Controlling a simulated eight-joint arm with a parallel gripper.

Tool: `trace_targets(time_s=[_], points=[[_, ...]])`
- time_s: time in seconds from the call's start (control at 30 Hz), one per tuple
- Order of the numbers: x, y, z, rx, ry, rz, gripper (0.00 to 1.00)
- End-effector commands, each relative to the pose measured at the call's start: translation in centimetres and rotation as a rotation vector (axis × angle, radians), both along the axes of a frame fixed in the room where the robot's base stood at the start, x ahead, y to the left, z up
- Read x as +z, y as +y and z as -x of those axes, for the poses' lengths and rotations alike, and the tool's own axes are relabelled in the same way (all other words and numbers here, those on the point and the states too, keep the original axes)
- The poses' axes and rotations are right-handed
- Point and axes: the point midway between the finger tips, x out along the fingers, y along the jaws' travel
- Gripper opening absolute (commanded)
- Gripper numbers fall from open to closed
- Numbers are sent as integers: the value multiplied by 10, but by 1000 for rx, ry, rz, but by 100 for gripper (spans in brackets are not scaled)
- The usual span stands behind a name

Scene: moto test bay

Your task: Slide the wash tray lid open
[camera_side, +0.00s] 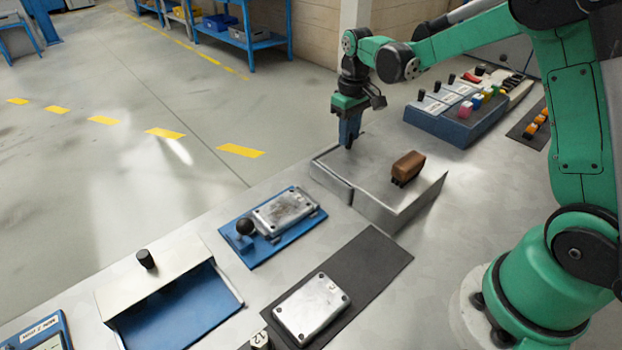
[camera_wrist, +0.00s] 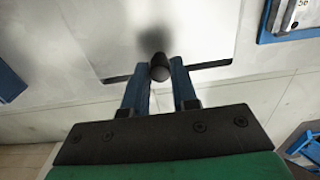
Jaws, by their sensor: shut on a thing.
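A low grey metal box with a flat top, which looks like the wash tray (camera_side: 405,212), stands on the bench in the middle of the side view. My gripper (camera_side: 347,144) is at the box's far left edge, pointing down. In the wrist view its two blue fingers (camera_wrist: 160,76) are shut on the knob. The fingers hide the knob in the side view.
Left are a blue fixture (camera_side: 262,252) with a metal part, a dark mat (camera_side: 375,255) with a metal cover (camera_side: 311,306), and a blue-lined open tray (camera_side: 180,312). A blue switch panel (camera_side: 452,125) stands behind.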

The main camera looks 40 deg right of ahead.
Motion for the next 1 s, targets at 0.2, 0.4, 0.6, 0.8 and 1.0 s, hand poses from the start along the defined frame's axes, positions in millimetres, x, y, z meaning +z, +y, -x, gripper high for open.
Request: trace_targets(time_s=[0.2,0.4,0.6,0.8,1.0], points=[[0,0,18,-1,0,0,0],[0,-1,33,-1,0,0,0],[0,0,49,-1,0,1,0],[0,-1,64,-2,0,1,0],[0,0,75,-1,0,1,0]])
